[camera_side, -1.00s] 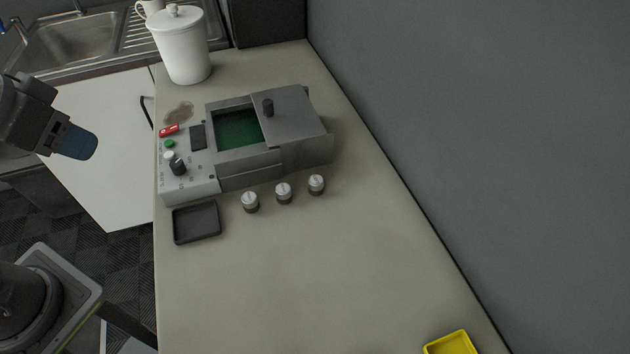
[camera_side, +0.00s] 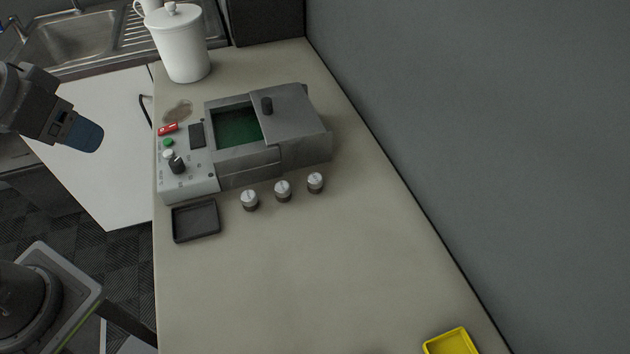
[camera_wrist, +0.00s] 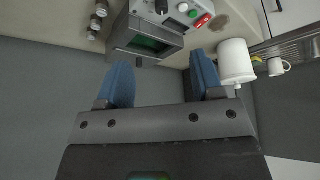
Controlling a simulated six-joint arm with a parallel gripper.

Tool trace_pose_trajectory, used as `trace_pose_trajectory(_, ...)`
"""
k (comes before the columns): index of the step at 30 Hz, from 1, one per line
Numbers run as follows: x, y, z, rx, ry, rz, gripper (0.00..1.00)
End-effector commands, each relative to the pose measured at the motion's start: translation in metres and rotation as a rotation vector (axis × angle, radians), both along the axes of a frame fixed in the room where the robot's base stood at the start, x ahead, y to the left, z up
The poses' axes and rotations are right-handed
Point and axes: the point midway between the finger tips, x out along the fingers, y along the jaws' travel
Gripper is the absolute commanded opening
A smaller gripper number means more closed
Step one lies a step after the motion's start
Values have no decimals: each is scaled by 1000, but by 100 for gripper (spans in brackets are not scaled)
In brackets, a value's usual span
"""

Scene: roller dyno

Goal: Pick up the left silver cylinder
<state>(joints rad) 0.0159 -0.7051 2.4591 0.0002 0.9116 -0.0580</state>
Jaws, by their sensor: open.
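Three small silver cylinders stand upright in a row on the counter in the side view. The left silver cylinder (camera_side: 249,200) is nearest the black tray; the middle one (camera_side: 283,190) and the right one (camera_side: 316,182) stand to its right. Some of the cylinders also show at the upper left of the wrist view (camera_wrist: 97,20). My gripper (camera_side: 92,137) is at the left in the side view, off the counter edge and well away from the cylinders. In the wrist view its two blue fingers (camera_wrist: 162,82) are wide apart with nothing between them.
The grey dyno machine (camera_side: 245,165) stands behind the cylinders. A black tray (camera_side: 196,240) lies left of them, and a yellow tray (camera_side: 452,343) is at the front right. A white lidded canister (camera_side: 182,50) stands at the back. The counter's front area is clear.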

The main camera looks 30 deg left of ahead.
Motion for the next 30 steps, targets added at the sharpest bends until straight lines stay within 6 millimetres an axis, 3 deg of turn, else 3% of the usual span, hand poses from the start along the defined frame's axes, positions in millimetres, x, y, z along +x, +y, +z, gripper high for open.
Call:
trace_pose_trajectory(7, 66, -34, 25, -145, 128, 232, 61)
trace_pose_trajectory(14, 138, -91, 20, -247, 262, 527, 61)
trace_pose_trajectory(21, 197, -167, -22, -284, 374, 855, 61)
trace_pose_trajectory(27, 220, -219, -63, -280, 415, 1073, 61)
trace_pose_trajectory(30, 223, -233, -76, -276, 422, 1134, 61)
